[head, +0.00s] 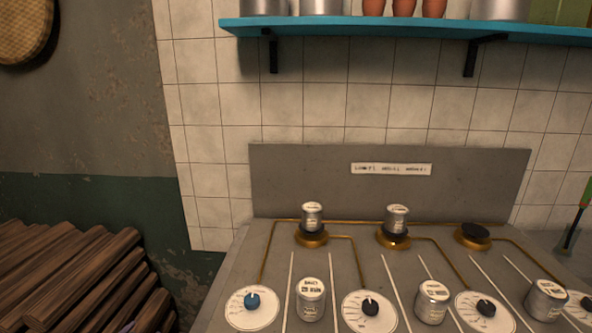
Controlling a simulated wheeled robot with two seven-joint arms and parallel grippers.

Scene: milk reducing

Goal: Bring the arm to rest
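Neither of my arms nor grippers shows in the head view. A grey stove (340,262) with a tall back panel stands against the tiled wall. One small silver can (312,217) stands upright on the left burner (311,238). Another can (396,219) stands on the middle burner (393,239). The right burner (473,236) is bare. Three more cans stand along the front: one on the left (311,299), one in the middle (432,301) and one tilted-looking on the right (545,299).
Dials with a blue knob (252,302) and black knobs (370,307) line the stove front. A blue shelf (400,29) with pots hangs above. Stacked wood (75,280) fills the lower left. A green-handled tool (577,220) is at the right edge.

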